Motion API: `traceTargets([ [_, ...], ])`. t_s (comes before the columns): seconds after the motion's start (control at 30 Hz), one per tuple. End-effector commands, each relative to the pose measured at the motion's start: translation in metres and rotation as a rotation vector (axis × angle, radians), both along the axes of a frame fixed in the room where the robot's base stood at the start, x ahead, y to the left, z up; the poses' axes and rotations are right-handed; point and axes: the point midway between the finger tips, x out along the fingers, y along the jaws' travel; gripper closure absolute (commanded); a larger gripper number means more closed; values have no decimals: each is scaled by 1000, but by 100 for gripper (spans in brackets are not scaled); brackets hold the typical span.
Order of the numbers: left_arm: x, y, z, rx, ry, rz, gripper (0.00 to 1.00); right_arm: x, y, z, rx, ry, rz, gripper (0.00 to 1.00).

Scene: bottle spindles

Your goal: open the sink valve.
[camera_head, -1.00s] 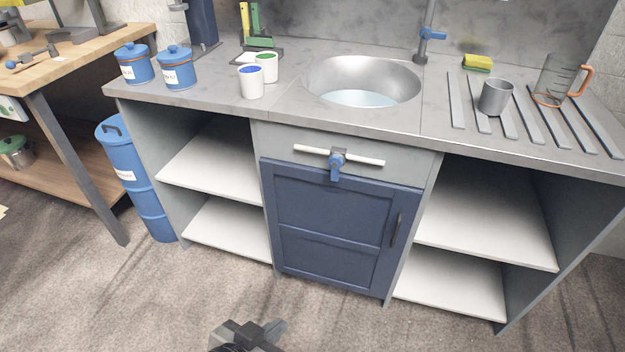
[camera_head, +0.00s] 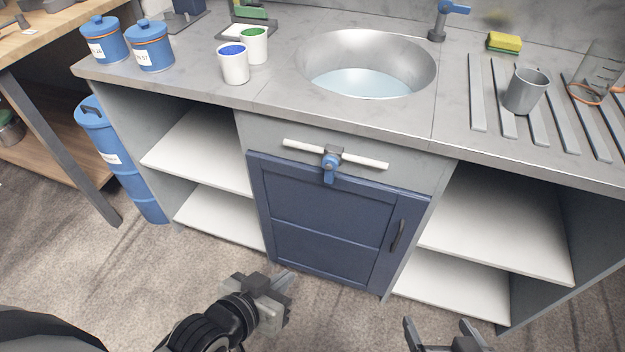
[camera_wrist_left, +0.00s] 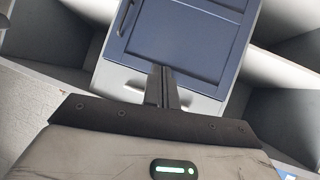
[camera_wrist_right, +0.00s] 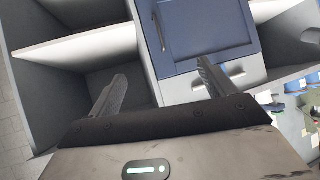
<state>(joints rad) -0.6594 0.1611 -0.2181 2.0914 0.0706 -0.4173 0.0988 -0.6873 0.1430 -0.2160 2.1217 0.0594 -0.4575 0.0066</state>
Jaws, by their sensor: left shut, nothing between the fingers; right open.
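The sink valve (camera_head: 331,166) has a blue handle that hangs down, across a white horizontal pipe (camera_head: 368,161) on the grey panel under the sink. My left gripper (camera_head: 284,291) is shut and empty, low in front of the blue cabinet door (camera_head: 330,222) and below the valve. Its closed fingers (camera_wrist_left: 162,86) show in the left wrist view against the cabinet front. My right gripper (camera_head: 439,326) is open and empty at the bottom of the head view, right of the left one. Its spread fingers (camera_wrist_right: 160,88) show in the right wrist view. Neither gripper touches the valve.
The sink basin (camera_head: 368,65) is set in the grey counter, with white cups (camera_head: 234,66) to its left and a grey mug (camera_head: 525,92) to its right. A dark door handle (camera_head: 398,235) sticks out. Open shelves flank the cabinet. The floor in front is clear.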

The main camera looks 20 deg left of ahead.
Motion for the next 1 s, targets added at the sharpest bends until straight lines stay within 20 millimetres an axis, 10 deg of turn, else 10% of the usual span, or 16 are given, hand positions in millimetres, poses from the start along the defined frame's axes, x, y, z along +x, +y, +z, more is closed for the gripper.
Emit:
traceTargets([
  [0.5,124,71,-3,-1242,-81,402,100,9,6,-12,62,-46,-10,15],
  [1.0,136,84,6,-1423,-68,417,100,3,6,-15,69,-34,-13,15],
])
